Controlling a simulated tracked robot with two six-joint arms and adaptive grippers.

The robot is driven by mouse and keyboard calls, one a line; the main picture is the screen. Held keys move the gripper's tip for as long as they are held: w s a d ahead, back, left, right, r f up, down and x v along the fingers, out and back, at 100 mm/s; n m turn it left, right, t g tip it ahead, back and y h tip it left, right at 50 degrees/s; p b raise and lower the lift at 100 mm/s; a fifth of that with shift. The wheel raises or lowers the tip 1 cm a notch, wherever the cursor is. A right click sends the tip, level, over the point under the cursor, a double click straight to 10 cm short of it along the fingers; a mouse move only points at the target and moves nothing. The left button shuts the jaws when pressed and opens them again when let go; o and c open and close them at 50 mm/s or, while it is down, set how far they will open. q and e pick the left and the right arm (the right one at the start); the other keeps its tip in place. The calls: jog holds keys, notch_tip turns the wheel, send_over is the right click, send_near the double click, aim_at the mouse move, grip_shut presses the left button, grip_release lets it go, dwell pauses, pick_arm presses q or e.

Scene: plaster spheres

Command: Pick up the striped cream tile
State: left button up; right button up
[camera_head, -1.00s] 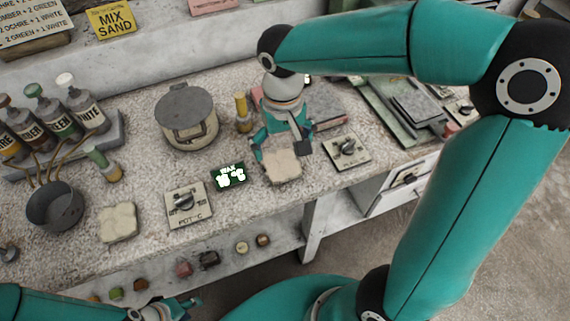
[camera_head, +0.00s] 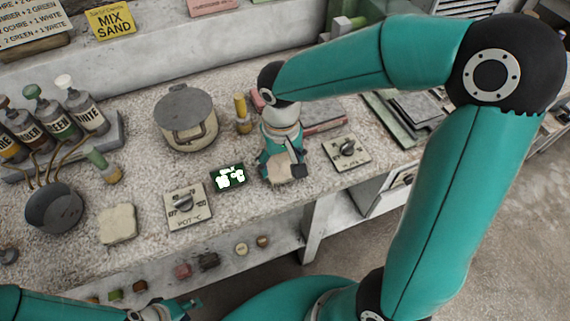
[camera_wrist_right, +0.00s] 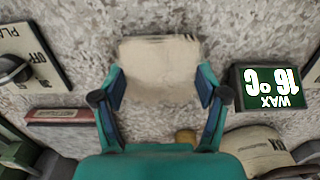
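A cream tile (camera_head: 281,172) lies on the speckled worktop, partly hidden by my right gripper (camera_head: 283,176) in the head view. In the right wrist view, the tile (camera_wrist_right: 158,60) is squarish with slightly worn edges; I cannot make out clear stripes. My right gripper (camera_wrist_right: 160,88) is open, its blue-padded fingers on either side of the tile's near part. I cannot tell whether they touch it. A second cream tile (camera_head: 117,224) lies on the worktop's left part, apart from both grippers. My left gripper (camera_head: 182,308) is low at the bottom edge; its opening is unclear.
A dial plate (camera_head: 188,206) and a green wax display (camera_head: 228,177) lie left of the gripped area; another dial plate (camera_head: 347,151) is to the right. A lidded pot (camera_head: 187,118), a yellow-topped bottle (camera_head: 242,114) and a dark pan (camera_head: 54,206) stand around.

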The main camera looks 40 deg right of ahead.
jog(key=c, duration=0.7)
jog(key=shift+o, duration=0.2)
